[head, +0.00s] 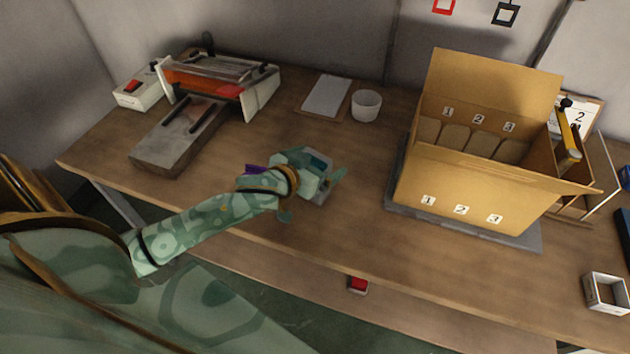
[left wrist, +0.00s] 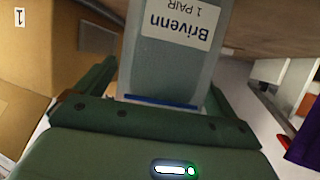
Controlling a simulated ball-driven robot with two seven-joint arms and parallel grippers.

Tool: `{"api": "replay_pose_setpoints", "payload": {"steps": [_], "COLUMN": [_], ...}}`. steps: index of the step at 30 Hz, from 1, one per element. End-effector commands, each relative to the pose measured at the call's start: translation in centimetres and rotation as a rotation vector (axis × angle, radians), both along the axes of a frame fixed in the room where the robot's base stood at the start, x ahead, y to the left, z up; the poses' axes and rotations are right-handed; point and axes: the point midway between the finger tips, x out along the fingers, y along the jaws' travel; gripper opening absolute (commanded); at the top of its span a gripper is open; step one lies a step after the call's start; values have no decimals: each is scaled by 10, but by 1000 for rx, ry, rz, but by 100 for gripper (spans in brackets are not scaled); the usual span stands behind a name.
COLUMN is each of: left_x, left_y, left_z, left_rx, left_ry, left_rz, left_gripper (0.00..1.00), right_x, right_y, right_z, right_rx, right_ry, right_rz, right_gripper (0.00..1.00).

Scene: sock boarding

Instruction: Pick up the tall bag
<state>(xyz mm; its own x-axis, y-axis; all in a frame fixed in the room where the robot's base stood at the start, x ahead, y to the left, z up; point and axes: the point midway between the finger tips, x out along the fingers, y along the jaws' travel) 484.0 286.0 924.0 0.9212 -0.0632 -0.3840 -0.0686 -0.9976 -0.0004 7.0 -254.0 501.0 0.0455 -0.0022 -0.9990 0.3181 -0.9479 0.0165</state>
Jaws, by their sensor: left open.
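The tall bag (head: 319,159) is grey with a white label and stands or lies on the table, mostly hidden behind my left gripper (head: 326,184) in the head view. In the left wrist view the bag (left wrist: 170,62) shows close up, with a "Brivenn 1 PAIR" label and a blue strip near its lower edge in the picture. My left gripper's fingers are open, one on each side of the bag. I cannot tell whether they touch it. My right gripper is not in view.
A cardboard box (head: 462,186) with numbered slots stands open on a grey mat to the right. A white cup (head: 366,105) and a clipboard (head: 327,95) are behind the gripper. A sealing machine (head: 222,78) is at the back left. The table's front centre is clear.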

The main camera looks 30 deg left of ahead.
Motion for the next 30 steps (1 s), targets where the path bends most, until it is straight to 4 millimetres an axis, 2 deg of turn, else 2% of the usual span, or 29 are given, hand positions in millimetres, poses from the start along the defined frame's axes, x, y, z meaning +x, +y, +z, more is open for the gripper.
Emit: {"api": "replay_pose_setpoints", "payload": {"steps": [8,9,13,14,24,30], "left_x": [6,6,6,6,6,6], "left_y": [-1,-1,-1,-1,0,0], "left_z": [-2,-2,-2,-2,0,16], "left_rx": [0,0,0,0,0,-1], "left_ry": [0,0,0,0,-1,-4], "left_rz": [-1,-1,-1,-1,-1,0], "left_gripper": [95,89,53,47,47,47], "right_x": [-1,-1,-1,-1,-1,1], "right_y": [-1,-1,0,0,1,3], "right_z": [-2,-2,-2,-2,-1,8], "right_rx": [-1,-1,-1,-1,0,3], "right_ry": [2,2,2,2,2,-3], "right_rz": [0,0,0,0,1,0], "right_gripper": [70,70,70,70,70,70]}}
